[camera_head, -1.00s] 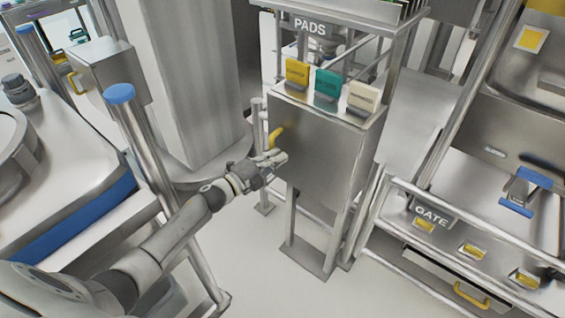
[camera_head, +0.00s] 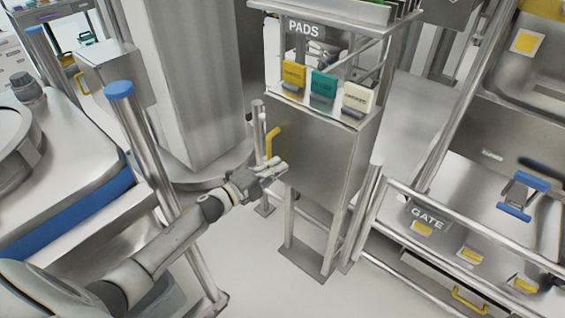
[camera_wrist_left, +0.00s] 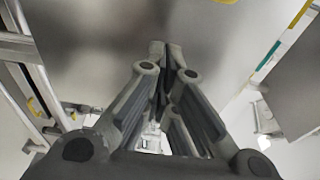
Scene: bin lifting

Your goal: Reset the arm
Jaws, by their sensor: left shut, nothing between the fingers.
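My left gripper (camera_head: 276,169) is shut and empty in the head view. Its arm comes in from the lower left, and the fingers point right, in front of the metal PADS cabinet (camera_head: 325,165). The gripper is just below the cabinet's yellow handle (camera_head: 273,141) and apart from it. In the left wrist view the fingertips (camera_wrist_left: 167,46) meet with nothing between them, and the cabinet's grey metal face lies ahead. My right gripper is not in view.
Yellow, teal and white pads (camera_head: 323,84) stand on the cabinet's top shelf. A blue-capped post (camera_head: 120,90) rises beside my left arm. A railing with a GATE sign (camera_head: 428,220) runs at the right. Some floor (camera_head: 225,250) is clear below the gripper.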

